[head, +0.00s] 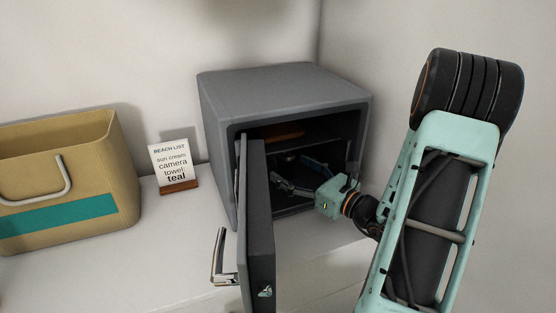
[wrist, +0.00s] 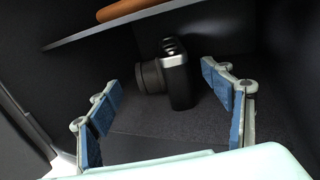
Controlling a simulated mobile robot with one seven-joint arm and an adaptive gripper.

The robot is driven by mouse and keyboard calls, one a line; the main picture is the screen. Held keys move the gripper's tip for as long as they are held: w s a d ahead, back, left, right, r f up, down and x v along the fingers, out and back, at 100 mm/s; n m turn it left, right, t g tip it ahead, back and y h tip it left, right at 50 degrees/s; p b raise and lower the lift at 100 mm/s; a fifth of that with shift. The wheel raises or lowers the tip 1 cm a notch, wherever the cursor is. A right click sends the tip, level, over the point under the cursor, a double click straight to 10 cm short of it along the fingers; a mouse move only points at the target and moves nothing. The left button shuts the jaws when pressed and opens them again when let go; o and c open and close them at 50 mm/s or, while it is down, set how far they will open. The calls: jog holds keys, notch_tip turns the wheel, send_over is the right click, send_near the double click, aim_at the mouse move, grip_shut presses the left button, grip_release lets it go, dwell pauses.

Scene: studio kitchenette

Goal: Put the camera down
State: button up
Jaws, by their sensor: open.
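The camera (wrist: 178,78) is black with a lens facing left and silver dials on top. In the wrist view it stands on the dark floor of the safe, beyond and between my fingertips, apart from them. My gripper (wrist: 165,105) is open and empty, its blue-padded fingers spread wide. In the head view my gripper (head: 302,175) reaches inside the grey safe (head: 290,85) through its open front. I cannot make out the camera in the head view.
The safe door (head: 258,225) stands open toward me, left of my arm. A shelf (wrist: 130,20) inside bears an orange-brown item (wrist: 122,9). A beach list card (head: 172,163) and a tan bag (head: 75,175) with a teal stripe stand left on the white counter (head: 160,240).

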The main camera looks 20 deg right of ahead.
jog(key=shift+v, duration=1.8)
jog(key=shift+s, duration=0.1)
